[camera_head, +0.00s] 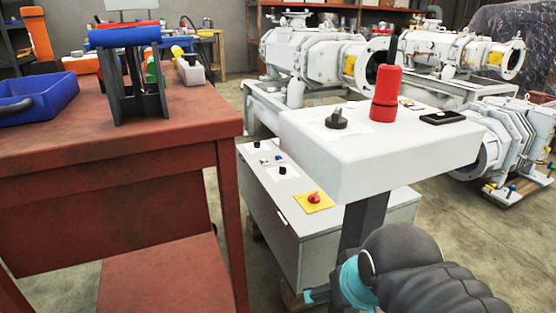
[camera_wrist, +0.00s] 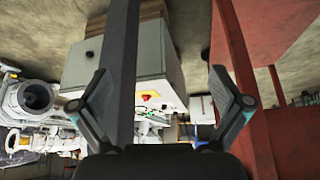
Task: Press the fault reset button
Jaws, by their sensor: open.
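No button is readable as the fault reset button; labels are too small. A grey cabinet (camera_head: 340,240) stands low behind a dark post. Its sloped top carries black knobs, small light and dark controls (camera_head: 265,162), and a red mushroom button (camera_head: 314,197) on a yellow plate. The cabinet (camera_wrist: 95,65) and the red button (camera_wrist: 146,97) also show upside down in the wrist view. My gripper (camera_wrist: 160,72) is open and empty, its two fingers spread wide, apart from the cabinet. In the head view my gripper is mostly hidden behind my wrist, low right.
A white box (camera_head: 300,140) on the dark post (camera_wrist: 121,60) bears a black knob (camera_head: 337,119), a red cylinder (camera_head: 386,95) and a black flat device (camera_head: 443,117). A red table (camera_head: 110,165) stands left. White pumps (camera_head: 315,55) stand behind. Bare floor lies between table and cabinet.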

